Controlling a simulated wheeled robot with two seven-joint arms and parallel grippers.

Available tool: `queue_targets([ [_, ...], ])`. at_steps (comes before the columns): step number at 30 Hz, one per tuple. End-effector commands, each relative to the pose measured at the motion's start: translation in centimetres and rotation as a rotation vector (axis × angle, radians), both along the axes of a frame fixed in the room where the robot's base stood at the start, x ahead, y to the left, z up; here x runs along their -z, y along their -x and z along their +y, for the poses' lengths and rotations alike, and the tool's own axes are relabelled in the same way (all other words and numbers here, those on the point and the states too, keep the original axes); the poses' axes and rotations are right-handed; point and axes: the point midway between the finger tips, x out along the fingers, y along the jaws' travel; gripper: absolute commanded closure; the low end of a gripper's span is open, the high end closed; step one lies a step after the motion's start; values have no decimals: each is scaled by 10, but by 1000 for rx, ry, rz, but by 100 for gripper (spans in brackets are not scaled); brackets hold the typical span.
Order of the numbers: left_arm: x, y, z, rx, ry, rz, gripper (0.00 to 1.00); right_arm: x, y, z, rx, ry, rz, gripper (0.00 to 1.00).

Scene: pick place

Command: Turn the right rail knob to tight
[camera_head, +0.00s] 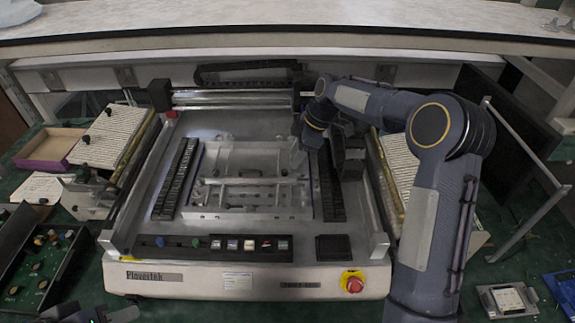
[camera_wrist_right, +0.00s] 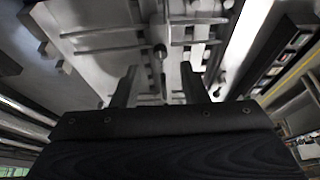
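The machine (camera_head: 330,275) fills the middle of the head view, with a metal rail fixture (camera_head: 250,190) on its bed. My right gripper (camera_head: 297,158) reaches down over the right end of the fixture. In the right wrist view its two dark fingers (camera_wrist_right: 158,78) are apart, with nothing held between them. A small dark round knob (camera_wrist_right: 160,51) shows just beyond the gap between the fingertips. Another small knob (camera_wrist_right: 218,91) lies right of the right finger. I cannot tell which is the right rail knob, or how tight either is. Of my left arm, only a dark part shows at the bottom left; its fingers are unclear.
Black slotted strips (camera_head: 176,180) flank the fixture. A red emergency button (camera_head: 352,283) sits on the machine's front right. A shelf (camera_head: 290,25) spans the back. A parts tray (camera_head: 40,265) stands at left, and a small device (camera_head: 507,298) lies at bottom right.

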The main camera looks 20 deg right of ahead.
Motion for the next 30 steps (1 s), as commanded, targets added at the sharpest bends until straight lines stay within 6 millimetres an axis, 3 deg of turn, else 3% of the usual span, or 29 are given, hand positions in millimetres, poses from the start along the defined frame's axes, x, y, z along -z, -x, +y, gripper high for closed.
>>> queue_targets([
  [9,-13,0,0,0,0,0,64,42,-4,18,1,0,4,60],
  [21,-13,0,0,0,0,0,64,51,-5,21,2,0,1,61],
  [30,-13,0,0,0,0,0,64,51,-5,20,2,0,1,100],
])
